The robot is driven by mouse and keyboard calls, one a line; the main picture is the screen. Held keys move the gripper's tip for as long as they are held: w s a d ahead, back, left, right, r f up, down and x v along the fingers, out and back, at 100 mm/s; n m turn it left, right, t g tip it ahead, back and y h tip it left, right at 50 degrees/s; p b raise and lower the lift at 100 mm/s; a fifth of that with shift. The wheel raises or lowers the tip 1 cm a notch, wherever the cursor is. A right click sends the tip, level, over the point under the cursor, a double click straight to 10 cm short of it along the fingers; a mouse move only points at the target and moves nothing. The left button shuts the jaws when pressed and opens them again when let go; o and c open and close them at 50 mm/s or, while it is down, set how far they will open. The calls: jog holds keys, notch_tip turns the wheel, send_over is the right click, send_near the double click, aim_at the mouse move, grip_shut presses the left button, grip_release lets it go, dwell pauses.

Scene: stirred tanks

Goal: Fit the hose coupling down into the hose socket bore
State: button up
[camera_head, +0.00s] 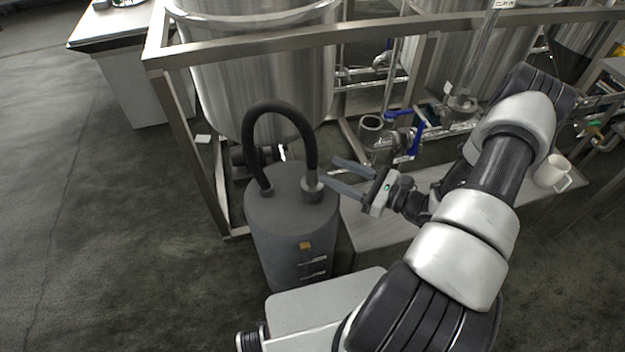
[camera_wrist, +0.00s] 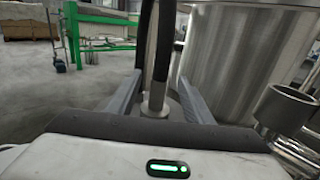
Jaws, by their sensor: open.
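The black hose (camera_head: 282,108) arches over the top of a grey canister (camera_head: 290,235). Its grey metal coupling (camera_head: 310,181) points down at the canister's top right, where its lower end is hidden. My gripper (camera_head: 329,170) is open, its fingers reaching left toward the coupling. In the wrist view, the coupling (camera_wrist: 155,92) and hose show between the two spread fingers of my gripper (camera_wrist: 158,79); I cannot tell if either finger touches. An upright, open metal cup (camera_head: 370,124), apparently the hose socket, stands behind and right of my gripper. It also shows at the right of the wrist view (camera_wrist: 286,104).
A steel frame (camera_head: 280,42) and large tanks (camera_head: 255,80) stand behind the canister. Blue-handled valves (camera_head: 408,143) sit beside the cup. A low bench (camera_head: 380,222) with a white mug (camera_head: 552,172) lies under my arm. The floor at left is clear.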

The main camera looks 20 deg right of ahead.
jog(key=x, duration=1.1)
jog(key=shift+w+a+b, duration=0.15)
jog(key=shift+w+b, duration=0.2)
jog(key=shift+b, duration=0.1)
grip_shut()
